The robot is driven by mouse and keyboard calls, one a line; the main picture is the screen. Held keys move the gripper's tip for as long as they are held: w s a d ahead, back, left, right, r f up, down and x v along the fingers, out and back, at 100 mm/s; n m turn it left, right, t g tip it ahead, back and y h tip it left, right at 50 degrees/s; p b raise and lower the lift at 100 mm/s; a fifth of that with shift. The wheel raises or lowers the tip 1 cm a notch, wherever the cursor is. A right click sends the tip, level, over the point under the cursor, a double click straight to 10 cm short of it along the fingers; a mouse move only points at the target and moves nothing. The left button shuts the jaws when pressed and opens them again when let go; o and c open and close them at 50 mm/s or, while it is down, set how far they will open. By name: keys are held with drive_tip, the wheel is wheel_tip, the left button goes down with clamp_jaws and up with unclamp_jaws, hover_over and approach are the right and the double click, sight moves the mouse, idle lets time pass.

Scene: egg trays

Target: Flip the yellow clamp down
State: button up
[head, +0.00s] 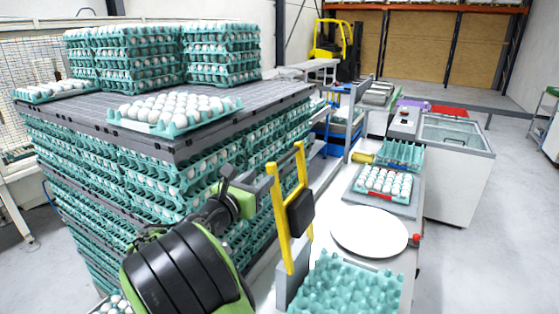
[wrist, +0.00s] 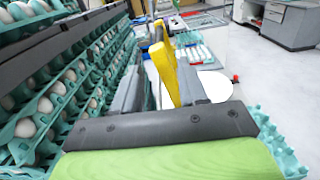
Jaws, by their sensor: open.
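The yellow clamp (head: 281,225) is a tall yellow frame with a black pad on its right side. It stands upright, slightly tilted, at the near left end of the white work table in the head view. In the wrist view one of its yellow bars (wrist: 164,72) rises between the grey fingers. My gripper (head: 250,184) is open at the left side of the clamp, near its upper half. It also shows in the wrist view (wrist: 160,92). Whether a finger touches the bar I cannot tell. The clamp's lower end is partly hidden by a grey block.
A teal empty egg tray (head: 345,284) lies right of the clamp's foot. Behind it are a white round plate (head: 369,231) and a tray of eggs (head: 384,183). A tall stack of egg trays (head: 95,205) stands close on the left. Floor at the right is clear.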

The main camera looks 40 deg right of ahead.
sight(280, 160)
drive_tip(key=p+x, duration=0.1)
drive_tip(key=x, duration=0.9)
drive_tip(key=shift+w+d, duration=0.15)
drive_tip(key=shift+d, duration=0.2)
drive_tip(key=shift+a, duration=0.1)
clamp_jaws()
